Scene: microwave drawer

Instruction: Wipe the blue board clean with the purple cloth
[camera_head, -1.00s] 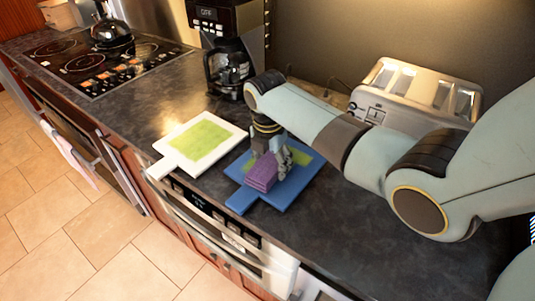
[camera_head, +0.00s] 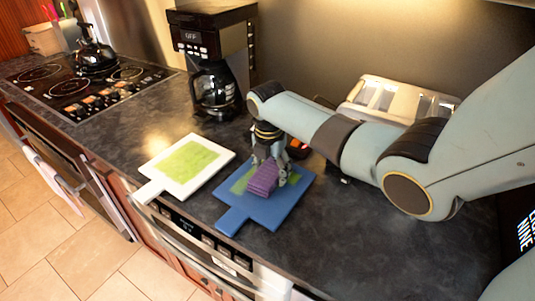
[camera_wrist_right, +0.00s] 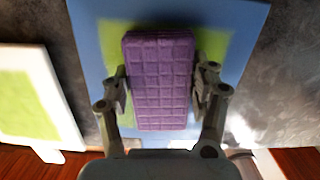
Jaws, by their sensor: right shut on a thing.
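The blue board (camera_head: 281,208) lies on the dark counter, its handle toward the front edge. A green patch (camera_head: 239,185) shows on it around the cloth. My right gripper (camera_head: 270,172) is over the board, shut on the purple cloth (camera_head: 262,181), a thick folded block. In the right wrist view the cloth (camera_wrist_right: 160,80) sits between the two fingers of the gripper (camera_wrist_right: 160,92), over the blue board (camera_wrist_right: 88,40), with green (camera_wrist_right: 112,35) on both sides. I cannot tell whether the cloth touches the board. My left gripper is not in view.
A white board (camera_head: 152,169) with a green patch (camera_head: 187,160) lies left of the blue board. A coffee maker (camera_head: 213,60) and a toaster (camera_head: 395,98) stand behind. A stove (camera_head: 85,85) is at far left. The right front counter is clear.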

